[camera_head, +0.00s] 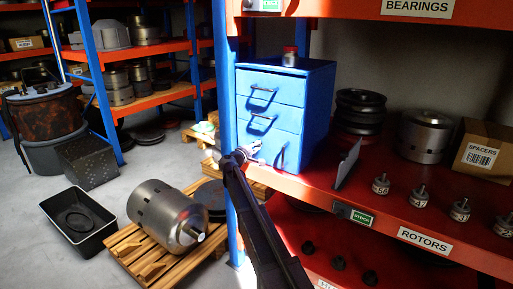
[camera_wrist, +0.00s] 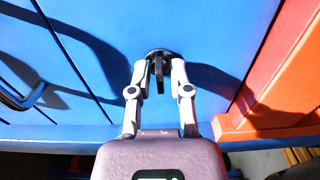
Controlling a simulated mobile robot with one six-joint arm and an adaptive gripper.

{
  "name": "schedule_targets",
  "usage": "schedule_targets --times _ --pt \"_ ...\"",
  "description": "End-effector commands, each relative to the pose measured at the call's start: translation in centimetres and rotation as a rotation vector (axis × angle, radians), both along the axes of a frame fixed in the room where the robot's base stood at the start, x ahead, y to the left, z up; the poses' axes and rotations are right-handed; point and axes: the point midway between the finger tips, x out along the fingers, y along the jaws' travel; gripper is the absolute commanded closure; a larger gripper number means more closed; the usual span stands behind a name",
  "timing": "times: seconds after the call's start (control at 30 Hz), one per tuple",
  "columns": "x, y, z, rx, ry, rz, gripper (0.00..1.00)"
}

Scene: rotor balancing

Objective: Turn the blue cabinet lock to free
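The blue cabinet (camera_head: 318,105) stands on the red shelf, with drawers above and a lower front panel. In the wrist view its blue face (camera_wrist: 215,25) fills most of the picture. The lock (camera_wrist: 158,68) is a small black knob with a narrow tab on that face. My gripper (camera_wrist: 159,70) is at the lock, with one finger on each side of the tab. Small gaps seem to show between the fingers and the tab, so it looks open around it. In the head view my gripper (camera_head: 249,153) is at the cabinet's lower front, and the lock cannot be made out there.
A grey plate (camera_head: 347,163) and several small rotors stand on the shelf to the right. A large metal rotor (camera_head: 160,213) lies on a pallet below.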

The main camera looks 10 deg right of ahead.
Motion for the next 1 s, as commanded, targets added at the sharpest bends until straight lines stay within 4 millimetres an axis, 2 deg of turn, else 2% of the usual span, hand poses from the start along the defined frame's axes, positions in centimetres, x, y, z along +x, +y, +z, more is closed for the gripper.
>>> schedule_targets --times 0.57,0.77,1.0 --pt "-0.6 0.4 0.0 -0.001 0.001 -0.001 0.57" --pt "-2.0 1.9 0.0 -0.001 0.001 0.001 0.57" --pt "-4.7 4.5 0.0 -0.001 0.001 0.001 0.57"
